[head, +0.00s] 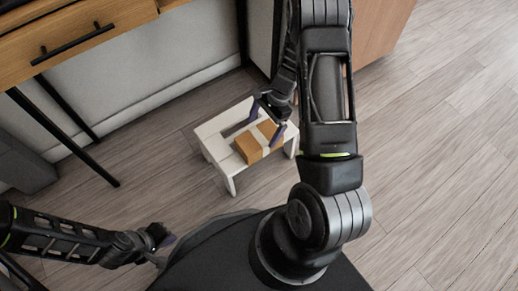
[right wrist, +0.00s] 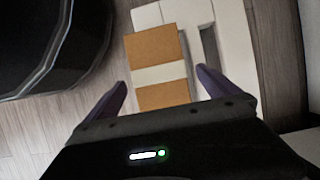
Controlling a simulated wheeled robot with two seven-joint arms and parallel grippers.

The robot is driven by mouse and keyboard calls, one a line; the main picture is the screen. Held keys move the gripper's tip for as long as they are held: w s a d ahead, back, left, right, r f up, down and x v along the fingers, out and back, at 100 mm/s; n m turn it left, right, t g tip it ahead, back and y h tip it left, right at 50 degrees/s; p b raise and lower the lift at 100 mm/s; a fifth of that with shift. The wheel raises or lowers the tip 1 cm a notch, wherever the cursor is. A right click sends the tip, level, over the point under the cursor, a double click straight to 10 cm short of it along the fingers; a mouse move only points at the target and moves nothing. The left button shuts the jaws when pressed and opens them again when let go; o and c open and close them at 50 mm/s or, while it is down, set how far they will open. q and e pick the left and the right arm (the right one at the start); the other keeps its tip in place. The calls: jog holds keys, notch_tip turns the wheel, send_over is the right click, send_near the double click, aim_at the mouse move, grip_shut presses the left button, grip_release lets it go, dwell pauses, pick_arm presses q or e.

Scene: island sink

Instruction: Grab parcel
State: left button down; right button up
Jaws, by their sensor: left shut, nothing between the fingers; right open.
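The parcel is a small brown box (head: 250,149) with a pale band around it. It lies on a low white stool (head: 229,177). In the right wrist view the parcel (right wrist: 157,50) lies between and ahead of the fingertips, on the white stool top (right wrist: 235,45). My right gripper (head: 267,121) is open above the parcel; its two purple fingers (right wrist: 163,85) show on either side of it, and I cannot tell whether they touch it. My left gripper (head: 168,239) is shut and empty at the lower left, away from the stool.
A wooden desk (head: 85,35) with black handles and thin black legs stands at the upper left. A wall runs behind the stool. A brown cabinet (head: 386,30) stands at the upper right. The wooden floor (head: 440,170) on the right is clear.

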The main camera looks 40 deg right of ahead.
aim_at(256, 144)
jog(key=shift+d, duration=0.1)
jog(key=shift+b+x, duration=0.4)
jog(key=shift+x, duration=0.9)
jog(key=b+x, duration=0.2)
jog(key=x, duration=0.2)
jog(key=shift+s+f, duration=0.15)
jog(key=shift+f, duration=0.05)
jog(key=shift+a+f+b, duration=0.3)
jog(key=shift+f+b, duration=0.1)
